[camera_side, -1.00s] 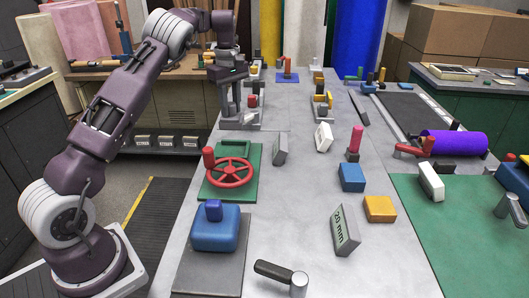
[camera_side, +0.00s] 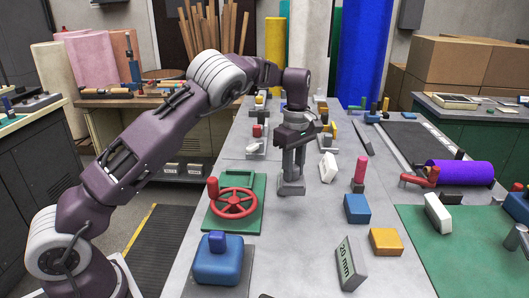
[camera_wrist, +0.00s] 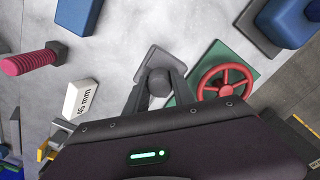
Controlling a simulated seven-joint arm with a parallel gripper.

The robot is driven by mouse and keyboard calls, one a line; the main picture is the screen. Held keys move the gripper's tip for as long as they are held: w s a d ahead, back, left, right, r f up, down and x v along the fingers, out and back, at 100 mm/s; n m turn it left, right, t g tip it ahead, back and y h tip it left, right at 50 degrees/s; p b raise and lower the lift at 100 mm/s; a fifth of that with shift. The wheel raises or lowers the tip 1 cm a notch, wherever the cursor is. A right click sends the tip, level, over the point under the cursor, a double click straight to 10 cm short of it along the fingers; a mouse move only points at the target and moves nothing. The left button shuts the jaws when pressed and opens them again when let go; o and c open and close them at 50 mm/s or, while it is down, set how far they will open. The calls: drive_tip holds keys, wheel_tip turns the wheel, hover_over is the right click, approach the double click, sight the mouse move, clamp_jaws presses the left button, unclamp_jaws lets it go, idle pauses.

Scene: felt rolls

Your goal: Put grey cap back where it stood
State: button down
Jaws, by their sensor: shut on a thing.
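The grey cap (camera_side: 291,188) is a flat square plate with a dark round knob. My gripper (camera_side: 291,172) is shut on it and holds it over the bare grey table, between the red handwheel and a white block. In the wrist view my gripper (camera_wrist: 159,88) has its two fingers either side of the cap's knob, and the cap's plate (camera_wrist: 152,60) shows beyond the fingertips. I cannot tell whether the plate touches the table or hangs just above it.
The red handwheel (camera_side: 233,203) on its green plate stands left of my gripper. The white block (camera_side: 328,168), pink-handled piece (camera_side: 360,171) and blue block (camera_side: 357,208) stand to the right. A grey 20 mm block (camera_side: 350,264) is nearer the camera. Table in front of the cap is clear.

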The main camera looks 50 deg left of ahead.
sight(299, 194)
drive_tip(key=d, duration=0.2)
drive_tip(key=shift+d+f, duration=0.25)
drive_tip(key=shift+d, duration=0.15)
drive_tip(key=shift+f, duration=3)
drive_tip(key=shift+f, duration=0.5)
drive_tip(key=c, duration=1)
unclamp_jaws()
drive_tip(key=shift+r, duration=0.15)
wheel_tip(299, 194, up, 7)
drive_tip(key=shift+f, duration=0.1)
